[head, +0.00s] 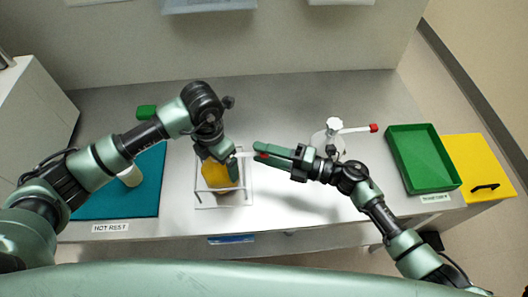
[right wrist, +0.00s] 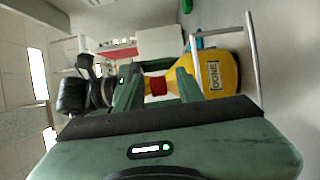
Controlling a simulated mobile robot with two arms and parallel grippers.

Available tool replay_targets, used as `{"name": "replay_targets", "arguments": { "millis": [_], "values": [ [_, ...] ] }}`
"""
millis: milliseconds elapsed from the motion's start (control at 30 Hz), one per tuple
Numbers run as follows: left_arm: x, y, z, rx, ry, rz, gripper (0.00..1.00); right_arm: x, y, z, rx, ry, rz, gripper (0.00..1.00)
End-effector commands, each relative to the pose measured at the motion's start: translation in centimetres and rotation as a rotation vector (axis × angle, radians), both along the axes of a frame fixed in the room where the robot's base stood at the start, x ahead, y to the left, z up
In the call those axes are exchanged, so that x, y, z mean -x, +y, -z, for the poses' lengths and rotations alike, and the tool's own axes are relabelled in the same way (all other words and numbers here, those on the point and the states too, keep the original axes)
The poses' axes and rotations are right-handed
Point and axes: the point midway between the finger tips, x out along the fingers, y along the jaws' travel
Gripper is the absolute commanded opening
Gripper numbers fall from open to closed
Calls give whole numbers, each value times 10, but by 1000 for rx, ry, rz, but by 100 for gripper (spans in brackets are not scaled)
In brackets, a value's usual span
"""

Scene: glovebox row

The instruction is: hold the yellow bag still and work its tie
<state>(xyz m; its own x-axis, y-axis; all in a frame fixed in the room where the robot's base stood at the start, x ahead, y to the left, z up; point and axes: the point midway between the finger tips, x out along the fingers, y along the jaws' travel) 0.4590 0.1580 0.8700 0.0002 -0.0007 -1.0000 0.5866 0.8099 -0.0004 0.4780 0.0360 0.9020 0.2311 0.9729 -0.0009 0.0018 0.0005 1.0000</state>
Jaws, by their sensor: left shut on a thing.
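The yellow bag (head: 215,177) stands in a wire frame (head: 201,205) on the bench. In the right wrist view the yellow bag (right wrist: 222,74) carries a DONE label, and its narrow neck has a red tie (right wrist: 158,86) around it. My left gripper (head: 231,166) is shut on the yellow bag at its top; its fingertips are partly hidden. My right gripper (head: 259,152) comes in from the right at the neck. In its wrist view the right gripper's fingers (right wrist: 160,80) stand apart with the red tie between them, with gaps showing on both sides.
A teal mat (head: 142,190) with a white cylinder lies left, above a HOT REST label. A stand with a red-tipped arm (head: 350,129) is behind my right arm. A green tray (head: 440,187) and yellow panel (head: 480,160) are at right.

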Motion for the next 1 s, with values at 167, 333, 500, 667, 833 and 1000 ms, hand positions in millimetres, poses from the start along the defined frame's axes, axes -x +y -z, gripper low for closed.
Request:
{"name": "replay_targets", "arguments": {
  "millis": [167,333,500,667,833,1000],
  "values": [
    [0,0,0,1,-1,0,33,4,-19,1,4,0,2,38],
    [0,0,0,0,0,0,33,13,-55,2,5,2,2,38],
    [0,0,0,0,0,0,33,21,-88,2,5,2,1,38],
    [0,0,0,0,0,0,33,26,-108,1,2,1,0,38],
    [0,0,0,0,0,0,33,27,-117,1,2,0,0,38],
    [0,0,0,0,0,0,33,27,-117,1,1,0,0,38]
  ]
}}
